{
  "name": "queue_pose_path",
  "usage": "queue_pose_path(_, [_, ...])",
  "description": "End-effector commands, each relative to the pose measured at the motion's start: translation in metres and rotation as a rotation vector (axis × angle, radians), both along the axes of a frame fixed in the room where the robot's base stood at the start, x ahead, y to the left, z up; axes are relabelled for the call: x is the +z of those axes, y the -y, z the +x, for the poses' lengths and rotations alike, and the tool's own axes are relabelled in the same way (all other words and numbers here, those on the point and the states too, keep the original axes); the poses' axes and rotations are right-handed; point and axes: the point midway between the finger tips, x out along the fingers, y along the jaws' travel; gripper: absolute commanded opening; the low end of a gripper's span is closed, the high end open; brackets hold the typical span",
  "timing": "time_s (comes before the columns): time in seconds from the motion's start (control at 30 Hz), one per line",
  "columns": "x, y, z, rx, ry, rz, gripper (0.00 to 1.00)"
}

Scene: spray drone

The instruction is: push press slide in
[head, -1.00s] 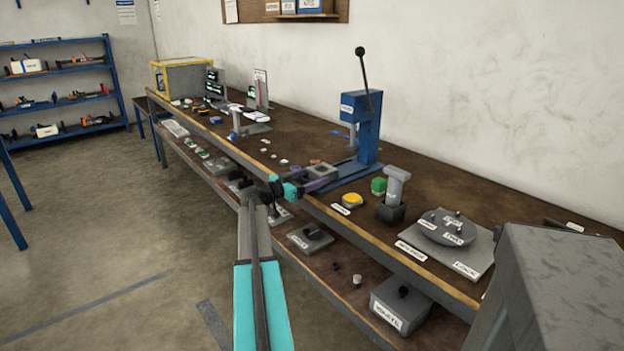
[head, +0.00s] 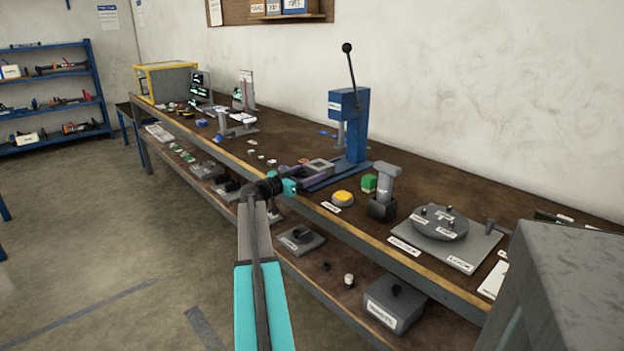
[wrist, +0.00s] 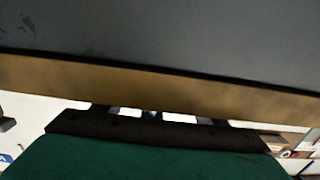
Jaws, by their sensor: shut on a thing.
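The blue press (head: 348,125) stands upright on the bench, its lever raised with a black knob on top. Its flat blue base reaches toward the front edge. The grey square slide (head: 322,166) is at the front of the press, low and short of the column. My gripper (head: 306,172) reaches over the bench's front edge, its purple fingers shut at the slide's near side. The exact grip is too small to see clearly. In the wrist view, a grey surface and a brown strip fill the upper part, and the slide cannot be made out.
A yellow round button (head: 343,197), a green block (head: 369,183) and a grey post on a dark block (head: 384,195) stand right of the press. A labelled round plate (head: 438,224) is further right. Small parts lie to the left. A lower shelf (head: 335,288) runs beneath.

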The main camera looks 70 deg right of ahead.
Motion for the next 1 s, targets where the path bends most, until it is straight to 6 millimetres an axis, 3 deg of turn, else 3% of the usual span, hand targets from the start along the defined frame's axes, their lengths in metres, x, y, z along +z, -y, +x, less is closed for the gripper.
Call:
queue_pose_path(0.3, [0.002, -0.003, 0.010, 0.018, -0.001, -0.003, 0.25])
queue_pose_path(0.33, [0.002, -0.003, 0.010, 0.019, -0.001, -0.003, 0.71])
queue_pose_path(0.37, [0.002, -0.004, 0.011, 0.019, -0.001, -0.003, 0.74])
queue_pose_path(0.77, [0.001, -0.007, 0.011, 0.015, 0.000, -0.001, 0.74])
queue_pose_path(1.0, [0.001, -0.024, 0.019, 0.015, 0.000, -0.001, 0.74])
